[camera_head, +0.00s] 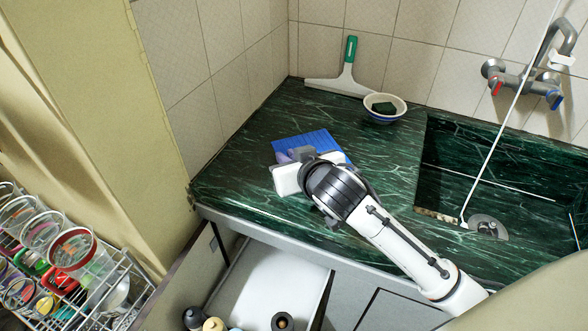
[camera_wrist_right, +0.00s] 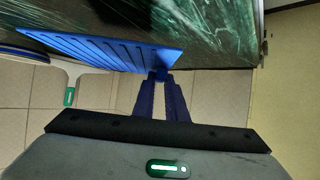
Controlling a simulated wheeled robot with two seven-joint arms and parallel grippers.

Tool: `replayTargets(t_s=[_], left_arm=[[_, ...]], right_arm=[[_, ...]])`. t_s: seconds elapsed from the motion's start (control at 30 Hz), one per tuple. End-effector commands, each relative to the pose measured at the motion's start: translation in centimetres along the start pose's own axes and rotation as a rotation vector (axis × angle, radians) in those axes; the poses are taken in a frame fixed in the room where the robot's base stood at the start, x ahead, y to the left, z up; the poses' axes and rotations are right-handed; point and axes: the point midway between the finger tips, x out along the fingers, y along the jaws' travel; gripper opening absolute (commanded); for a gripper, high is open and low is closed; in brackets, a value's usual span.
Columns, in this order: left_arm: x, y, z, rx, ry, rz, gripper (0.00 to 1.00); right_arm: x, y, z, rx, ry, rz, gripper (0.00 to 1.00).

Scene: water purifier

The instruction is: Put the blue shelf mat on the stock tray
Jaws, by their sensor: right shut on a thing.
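The blue shelf mat (camera_head: 305,140) is a flat ribbed sheet over the dark green marble counter, left of the sink. My right gripper (camera_head: 299,153) is at its near edge and partly covers it. In the right wrist view, the mat (camera_wrist_right: 105,48) runs from the upper left to my right gripper (camera_wrist_right: 160,76), whose blue fingers are shut on its corner. I cannot tell whether the mat touches the counter. My left gripper is not in view. I cannot identify the stock tray for sure.
A squeegee (camera_head: 346,75) and a bowl with a dark green sponge (camera_head: 384,106) are at the back wall. The sink (camera_head: 485,175) is at the right. An open white drawer (camera_head: 265,275) with bottles is below the counter. A glass rack (camera_head: 95,285) stands lower left.

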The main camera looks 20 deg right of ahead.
Motion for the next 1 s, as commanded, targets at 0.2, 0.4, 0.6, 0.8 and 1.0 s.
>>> replayTargets(t_s=[0.2,0.4,0.6,0.8,1.0], left_arm=[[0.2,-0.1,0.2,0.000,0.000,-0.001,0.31],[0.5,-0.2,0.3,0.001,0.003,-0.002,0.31],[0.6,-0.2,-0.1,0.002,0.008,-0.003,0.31],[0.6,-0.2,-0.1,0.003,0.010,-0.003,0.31],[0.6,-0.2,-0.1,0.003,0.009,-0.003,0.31]], right_arm=[[0.9,0.0,1.6,-0.001,-0.001,0.000,0.00],[2.1,0.0,3.8,-0.002,0.001,0.000,0.00],[2.1,0.0,3.8,0.000,0.003,-0.001,0.00],[2.3,0.0,4.1,0.000,0.002,-0.001,0.17],[2.2,0.0,4.1,0.000,0.001,-0.001,0.31]])
